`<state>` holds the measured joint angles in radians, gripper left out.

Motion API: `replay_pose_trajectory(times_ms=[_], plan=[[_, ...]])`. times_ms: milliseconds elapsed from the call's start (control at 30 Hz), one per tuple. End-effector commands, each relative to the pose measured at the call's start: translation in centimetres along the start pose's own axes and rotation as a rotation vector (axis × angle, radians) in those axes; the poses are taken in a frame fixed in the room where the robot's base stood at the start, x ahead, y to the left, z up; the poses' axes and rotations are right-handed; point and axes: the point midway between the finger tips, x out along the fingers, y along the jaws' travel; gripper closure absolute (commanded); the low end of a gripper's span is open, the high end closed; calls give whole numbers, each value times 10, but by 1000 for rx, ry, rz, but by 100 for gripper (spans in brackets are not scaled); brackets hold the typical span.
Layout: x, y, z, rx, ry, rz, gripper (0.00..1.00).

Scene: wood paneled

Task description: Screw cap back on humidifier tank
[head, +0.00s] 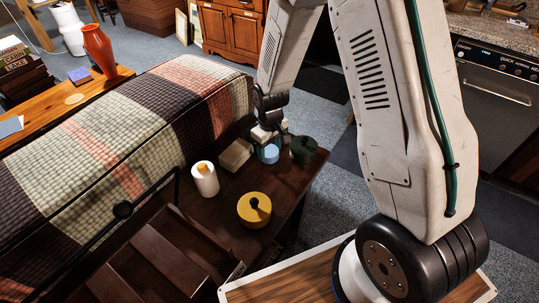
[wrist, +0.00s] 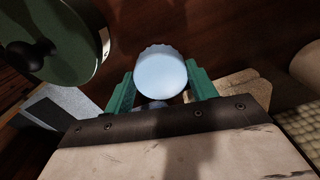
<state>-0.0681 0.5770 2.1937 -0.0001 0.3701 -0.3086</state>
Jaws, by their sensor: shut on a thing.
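A light blue round cap (wrist: 160,74) with a scalloped edge sits between the two teal fingers of my gripper (wrist: 160,84) in the wrist view. The gripper is shut on it. In the head view the light blue cap (head: 269,154) shows at the far end of the dark table, low over the tabletop, with my gripper (head: 268,147) around it. I cannot tell whether the cap touches anything below it. I cannot pick out the humidifier tank for certain in either view.
A dark green lidded pot (head: 303,150) stands just right of the gripper; it is at upper left in the wrist view (wrist: 48,42). A beige block (head: 235,155), white candle (head: 205,179) and yellow lidded pot (head: 254,210) share the dark table (head: 222,224). A checked bed (head: 120,125) borders it.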

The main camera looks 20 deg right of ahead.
Motion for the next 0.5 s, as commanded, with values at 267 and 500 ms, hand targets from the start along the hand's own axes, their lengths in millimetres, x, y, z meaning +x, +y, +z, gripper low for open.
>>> replay_pose_trajectory(times_ms=[267,500], plan=[[-23,0,0,0,1,0,65],[-36,0,0,0,0,0,65]])
